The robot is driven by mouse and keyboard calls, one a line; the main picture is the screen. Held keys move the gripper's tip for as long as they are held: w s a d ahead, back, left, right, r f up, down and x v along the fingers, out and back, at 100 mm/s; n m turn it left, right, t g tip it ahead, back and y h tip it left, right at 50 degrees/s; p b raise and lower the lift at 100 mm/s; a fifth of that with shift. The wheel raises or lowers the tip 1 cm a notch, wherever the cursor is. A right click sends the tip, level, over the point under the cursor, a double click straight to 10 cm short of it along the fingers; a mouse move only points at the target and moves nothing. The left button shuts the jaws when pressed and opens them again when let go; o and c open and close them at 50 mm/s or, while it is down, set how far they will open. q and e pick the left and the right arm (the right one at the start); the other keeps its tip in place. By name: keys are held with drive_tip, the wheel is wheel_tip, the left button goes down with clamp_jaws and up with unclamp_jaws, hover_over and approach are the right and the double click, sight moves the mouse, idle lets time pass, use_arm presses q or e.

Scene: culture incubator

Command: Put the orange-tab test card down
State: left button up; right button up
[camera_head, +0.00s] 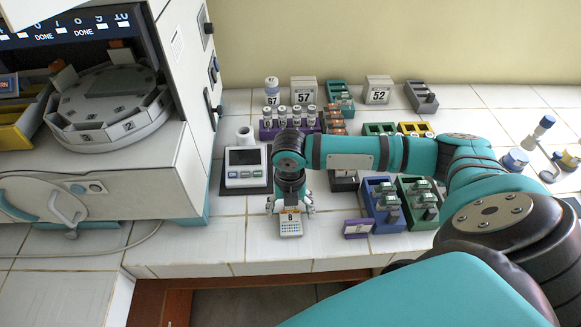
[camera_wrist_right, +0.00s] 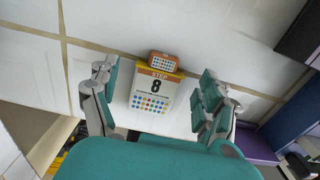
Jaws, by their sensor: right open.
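The orange-tab test card (camera_wrist_right: 153,97) is a white card with an orange "STEP" band, a large 8 and coloured dots, and an orange tab (camera_wrist_right: 164,62) at its far end. It appears to lie flat on the white tiled bench. In the head view the card (camera_head: 290,227) shows just below my right gripper (camera_head: 291,208), near the bench's front edge. In the wrist view my right gripper (camera_wrist_right: 158,88) is open, with one finger on each side of the card and gaps between. My left gripper is not in view.
A small device with a screen (camera_head: 246,168) stands left of the gripper. Blue (camera_head: 383,214) and green (camera_head: 420,210) racks stand to the right. A purple rack with vials (camera_head: 290,125) is behind. The incubator with its carousel (camera_head: 105,100) is at left. Bare tiles lie along the front edge.

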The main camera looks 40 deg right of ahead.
drive_tip(key=shift+f, duration=0.3)
drive_tip(key=c, duration=1.1)
drive_tip(key=shift+r, duration=0.1)
